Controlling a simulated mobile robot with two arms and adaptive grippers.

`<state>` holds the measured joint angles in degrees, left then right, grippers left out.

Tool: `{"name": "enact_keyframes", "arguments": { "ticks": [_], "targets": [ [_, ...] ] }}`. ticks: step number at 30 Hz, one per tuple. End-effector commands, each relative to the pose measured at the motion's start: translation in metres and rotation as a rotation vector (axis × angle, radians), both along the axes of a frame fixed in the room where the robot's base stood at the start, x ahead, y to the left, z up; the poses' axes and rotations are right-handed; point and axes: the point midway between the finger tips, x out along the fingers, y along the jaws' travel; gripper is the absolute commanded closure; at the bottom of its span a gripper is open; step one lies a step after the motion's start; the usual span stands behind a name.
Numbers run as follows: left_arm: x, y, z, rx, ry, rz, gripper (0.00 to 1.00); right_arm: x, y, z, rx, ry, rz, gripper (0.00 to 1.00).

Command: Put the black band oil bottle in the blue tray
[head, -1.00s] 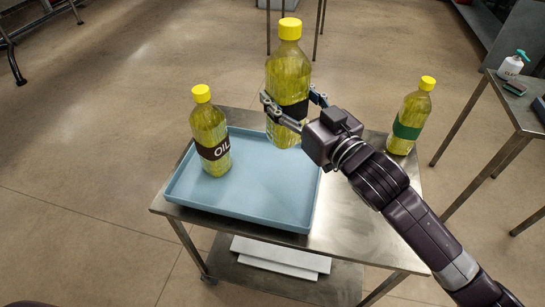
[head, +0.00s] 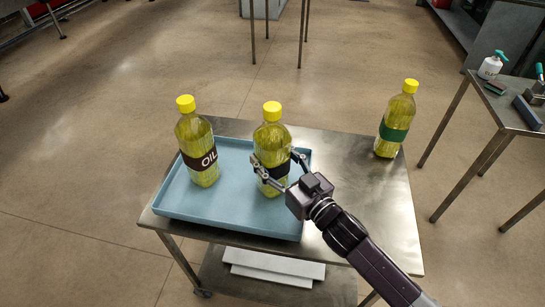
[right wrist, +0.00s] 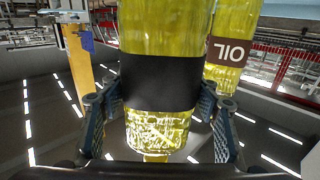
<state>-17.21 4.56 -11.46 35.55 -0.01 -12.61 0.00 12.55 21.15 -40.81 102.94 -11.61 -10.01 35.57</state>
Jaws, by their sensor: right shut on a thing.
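The black band oil bottle (head: 271,138), yellow with a yellow cap, stands upright over the right part of the blue tray (head: 225,207). My right gripper (head: 276,164) is shut around it at the band, with a finger on each side. Its base appears at or just above the tray floor; I cannot tell whether it touches. In the right wrist view the plain black band (right wrist: 160,82) sits between the two fingers. A second bottle (head: 197,135), with a dark brown band reading OIL, stands in the tray on the left. My left gripper is not in view.
A green band bottle (head: 397,115) stands on the steel cart top (head: 370,200), right of the tray. A side table (head: 505,110) at the right holds a white pump bottle (head: 491,66) and small items. The tray's front floor is clear.

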Motion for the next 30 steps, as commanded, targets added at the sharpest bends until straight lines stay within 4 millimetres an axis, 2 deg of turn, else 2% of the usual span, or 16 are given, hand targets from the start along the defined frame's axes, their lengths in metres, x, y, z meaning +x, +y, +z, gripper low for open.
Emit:
{"name": "enact_keyframes", "arguments": {
  "ticks": [14,15,19,30],
  "targets": [
    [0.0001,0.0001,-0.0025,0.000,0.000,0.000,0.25,0.0002,0.0008,-0.0036,0.006,-0.008,0.002,0.98],
    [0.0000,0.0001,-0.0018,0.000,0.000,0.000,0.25,0.0000,0.0000,-0.0068,0.001,-0.002,0.000,0.39],
    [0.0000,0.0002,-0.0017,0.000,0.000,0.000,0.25,0.0000,0.0000,-0.0068,0.001,-0.001,0.000,0.26],
    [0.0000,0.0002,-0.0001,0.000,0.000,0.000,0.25,-0.0015,-0.0014,-0.0039,-0.001,-0.001,0.000,0.26]
  ]
}}
